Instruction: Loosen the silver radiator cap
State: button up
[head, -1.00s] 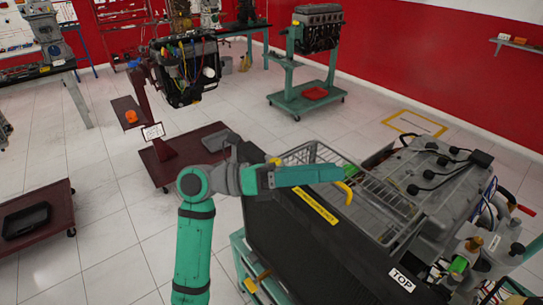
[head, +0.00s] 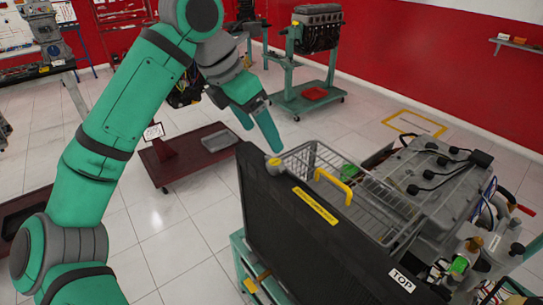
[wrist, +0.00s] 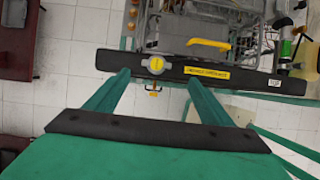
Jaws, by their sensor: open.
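The silver radiator cap (wrist: 154,65), with yellow on its top, sits at the left end of the radiator's top edge. It also shows in the head view as a small yellowish cap (head: 274,162) on the black radiator (head: 335,235). My gripper (wrist: 159,76) is open and empty, its two green fingers spread wide. In the wrist view the cap lies in line with the gap between the fingertips. In the head view my gripper (head: 263,136) points down above and left of the cap, apart from it.
A yellow handle (head: 335,185) stands just behind the radiator, beside a wire basket (head: 375,205). The engine (head: 425,180) is to the right. A dark red cart (head: 180,172) stands behind left. Floor left of the radiator is clear.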

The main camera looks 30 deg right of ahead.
aim_at(274, 162)
jog(key=x, duration=1)
jog(key=shift+w+a+f, duration=0.2)
jog(key=shift+w+f, duration=0.05)
jog(key=shift+w, duration=0.05)
jog(key=shift+c, duration=0.3)
jog(key=c, duration=1)
